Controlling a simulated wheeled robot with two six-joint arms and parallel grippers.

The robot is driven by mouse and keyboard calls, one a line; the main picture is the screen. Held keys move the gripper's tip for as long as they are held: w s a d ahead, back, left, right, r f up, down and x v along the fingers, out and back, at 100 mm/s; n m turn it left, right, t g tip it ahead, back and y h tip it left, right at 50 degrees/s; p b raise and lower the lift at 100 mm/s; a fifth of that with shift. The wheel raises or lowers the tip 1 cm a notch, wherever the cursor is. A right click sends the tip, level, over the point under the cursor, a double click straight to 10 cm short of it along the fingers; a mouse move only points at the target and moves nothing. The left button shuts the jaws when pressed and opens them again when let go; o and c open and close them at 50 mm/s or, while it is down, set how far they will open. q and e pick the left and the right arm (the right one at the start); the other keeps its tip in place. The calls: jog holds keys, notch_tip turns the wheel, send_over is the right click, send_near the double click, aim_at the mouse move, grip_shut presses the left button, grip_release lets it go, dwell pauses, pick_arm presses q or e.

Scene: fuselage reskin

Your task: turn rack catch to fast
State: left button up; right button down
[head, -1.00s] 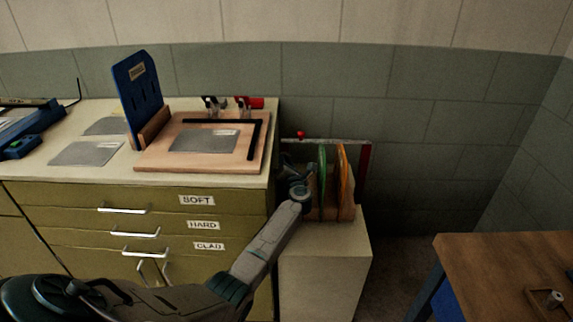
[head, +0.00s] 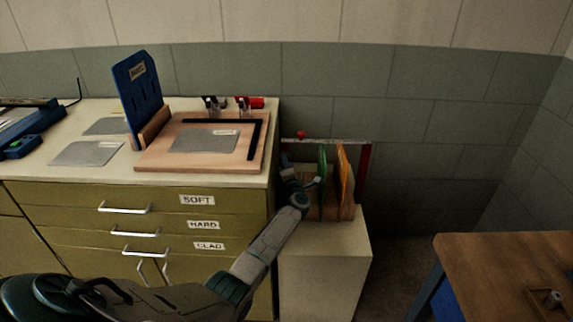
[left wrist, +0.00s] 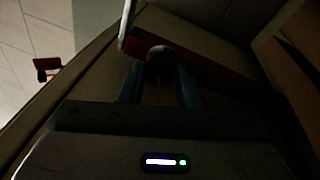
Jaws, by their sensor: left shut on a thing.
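The rack (head: 330,207) is a wooden stand on a pale cabinet, holding green (head: 323,163) and orange (head: 344,170) upright pieces. A pale bar (head: 340,141) with a red knob (head: 301,134) runs across its top to a red post (head: 364,172). My left gripper (head: 304,184) is at the rack's front left. In the left wrist view its two fingers (left wrist: 160,88) are shut on a dark round knob (left wrist: 160,62), beside a red bar (left wrist: 205,78). I cannot read any catch marking. My right gripper is not in view.
A drawer cabinet (head: 155,232) labelled SOFT, HARD and CLAD stands close on the left. A wooden board (head: 155,160) and grey sheets (head: 87,153) lie on its top. A brown table (head: 510,262) is at lower right. The floor between is clear.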

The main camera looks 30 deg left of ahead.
pick_arm(q)
jog(key=shift+a+f+m+t, duration=0.1)
jog(key=shift+m+t, duration=0.25)
jog(key=shift+m, duration=1.05)
jog(key=shift+f+m+t, duration=0.1)
jog(key=shift+m+t, duration=0.25)
jog(key=shift+m, duration=1.05)
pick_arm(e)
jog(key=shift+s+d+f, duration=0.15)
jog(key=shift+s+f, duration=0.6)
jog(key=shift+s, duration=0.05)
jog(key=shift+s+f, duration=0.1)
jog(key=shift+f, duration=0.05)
pick_arm(q)
jog(key=o, duration=1)
jog(key=shift+s, duration=0.15)
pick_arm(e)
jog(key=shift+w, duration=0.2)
